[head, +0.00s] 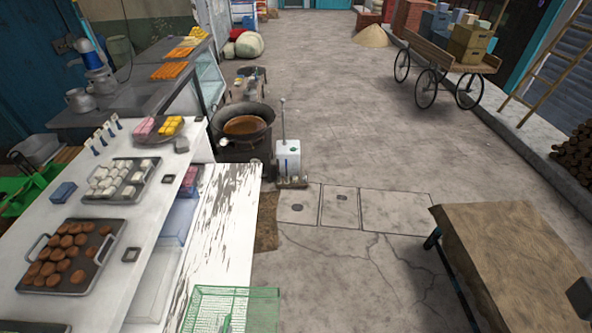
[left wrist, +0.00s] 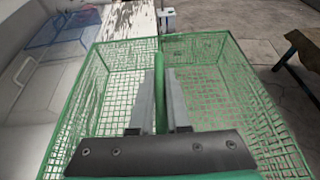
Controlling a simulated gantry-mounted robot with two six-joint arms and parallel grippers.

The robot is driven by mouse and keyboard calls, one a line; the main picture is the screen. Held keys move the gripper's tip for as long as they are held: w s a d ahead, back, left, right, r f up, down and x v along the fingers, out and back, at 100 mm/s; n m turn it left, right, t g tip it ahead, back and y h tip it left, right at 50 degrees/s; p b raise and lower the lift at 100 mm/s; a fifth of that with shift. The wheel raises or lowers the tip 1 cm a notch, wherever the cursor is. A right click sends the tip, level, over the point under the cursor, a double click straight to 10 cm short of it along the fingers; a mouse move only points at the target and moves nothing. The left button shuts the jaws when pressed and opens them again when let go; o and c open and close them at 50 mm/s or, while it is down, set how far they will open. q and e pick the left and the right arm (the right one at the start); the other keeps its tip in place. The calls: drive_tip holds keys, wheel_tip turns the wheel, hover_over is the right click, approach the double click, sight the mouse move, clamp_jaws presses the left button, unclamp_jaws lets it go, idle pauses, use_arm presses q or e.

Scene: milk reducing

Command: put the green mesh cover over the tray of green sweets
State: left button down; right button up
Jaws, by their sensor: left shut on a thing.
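The green mesh cover (head: 233,303) is a wire-mesh box at the bottom edge of the head view, partly cut off. In the left wrist view the cover (left wrist: 120,60) spreads below and around my left gripper (left wrist: 160,88). The gripper is shut on the cover's green bar-like handle (left wrist: 160,70), which stands between the two grey fingers. The cover is at the counter's right side; I cannot tell whether it touches anything below. No green sweets show; a dark tray edge (head: 35,328) is cut off at the bottom left. My right gripper cannot be made out.
The white counter (head: 150,200) carries a tray of brown sweets (head: 70,255), a tray of white sweets (head: 118,180) and a plate of pink and yellow sweets (head: 158,128). A worn white plank top (head: 225,215) lies right of it. A wooden bench (head: 510,250) stands right; floor between is clear.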

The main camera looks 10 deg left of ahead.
use_arm(q)
drive_tip(key=r, duration=0.1)
drive_tip(key=w+r+m+h, duration=0.1)
drive_tip(key=r, duration=0.1)
drive_tip(key=shift+w+r, duration=0.1)
drive_tip(key=shift+w, duration=0.05)
drive_tip(key=s+d+r+m+h+p, duration=0.1)
drive_tip(key=d+r+m+h+p, duration=0.1)
drive_tip(key=r, duration=0.7)
drive_tip(key=s+d+r+m+g+h+p, duration=0.1)
drive_tip(key=d+r+m+h+p, duration=0.1)
drive_tip(key=r+m+h, duration=0.3)
wheel_tip(320, 180, up, 4)
drive_tip(key=shift+s+d+f+h, duration=0.1)
drive_tip(key=shift+s+d+h, duration=0.1)
drive_tip(key=shift+h, duration=0.4)
use_arm(e)
drive_tip(key=r, duration=0.3)
drive_tip(key=w+r, duration=0.1)
drive_tip(key=shift+a+r, duration=0.15)
drive_tip(key=shift+r, duration=0.25)
drive_tip(key=shift+f, duration=0.1)
